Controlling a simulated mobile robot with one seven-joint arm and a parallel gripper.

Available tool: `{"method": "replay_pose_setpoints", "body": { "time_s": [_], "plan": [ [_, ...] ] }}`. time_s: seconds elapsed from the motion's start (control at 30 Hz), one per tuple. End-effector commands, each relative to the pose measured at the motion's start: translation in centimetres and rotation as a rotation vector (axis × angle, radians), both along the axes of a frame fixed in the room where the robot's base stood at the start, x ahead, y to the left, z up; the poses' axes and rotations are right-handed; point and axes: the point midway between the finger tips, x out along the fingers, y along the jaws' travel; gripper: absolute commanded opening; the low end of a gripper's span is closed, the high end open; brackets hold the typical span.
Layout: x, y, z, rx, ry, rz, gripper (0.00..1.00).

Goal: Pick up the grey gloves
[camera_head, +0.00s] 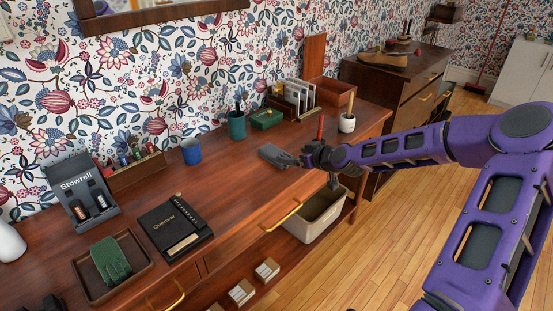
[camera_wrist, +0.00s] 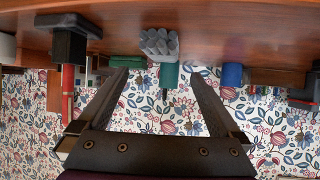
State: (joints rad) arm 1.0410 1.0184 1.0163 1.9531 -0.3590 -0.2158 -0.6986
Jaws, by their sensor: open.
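The grey gloves (camera_head: 276,155) lie on the wooden sideboard top, toward its right part, just left of my gripper (camera_head: 308,155) in the head view. In the wrist view, which looks upside down, the grey gloves (camera_wrist: 158,42) appear as a ridged grey bundle. They lie beyond and between the two spread fingertips of my gripper (camera_wrist: 161,76). The fingers are open with nothing between them. I cannot tell the exact gap between fingertips and gloves.
Behind the gloves stand a teal cup (camera_head: 237,126), a blue cup (camera_head: 191,152) and a green box (camera_head: 267,119). A white pot (camera_head: 347,123) stands to the right. A black book (camera_head: 172,229) lies left. A pale bin (camera_head: 313,222) sits below the top.

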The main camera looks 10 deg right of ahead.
Motion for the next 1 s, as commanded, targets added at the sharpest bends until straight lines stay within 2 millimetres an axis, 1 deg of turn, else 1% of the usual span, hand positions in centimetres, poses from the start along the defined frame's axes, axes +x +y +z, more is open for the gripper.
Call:
{"method": "replay_pose_setpoints", "body": {
  "time_s": [0.03, 0.13, 0.2, 0.43, 0.6, 0.7, 0.8, 1.0],
  "plan": [
    [0.9, 0.6, -0.6, 0.001, 0.000, 0.003, 1.00],
    [2.3, 1.1, -1.4, 0.001, 0.001, 0.000, 1.00],
    [2.9, 1.4, -1.8, 0.000, 0.000, 0.001, 1.00],
    [4.2, 2.1, -2.5, 0.000, 0.000, 0.001, 1.00],
    [6.3, 3.4, -3.6, 0.001, 0.000, 0.002, 1.00],
    [7.2, 3.8, -4.1, -0.001, 0.000, 0.000, 1.00],
    [7.6, 3.9, -4.3, -0.001, 0.000, 0.000, 1.00],
    [7.6, 3.9, -4.3, -0.001, 0.001, 0.000, 1.00]
  ]
}}
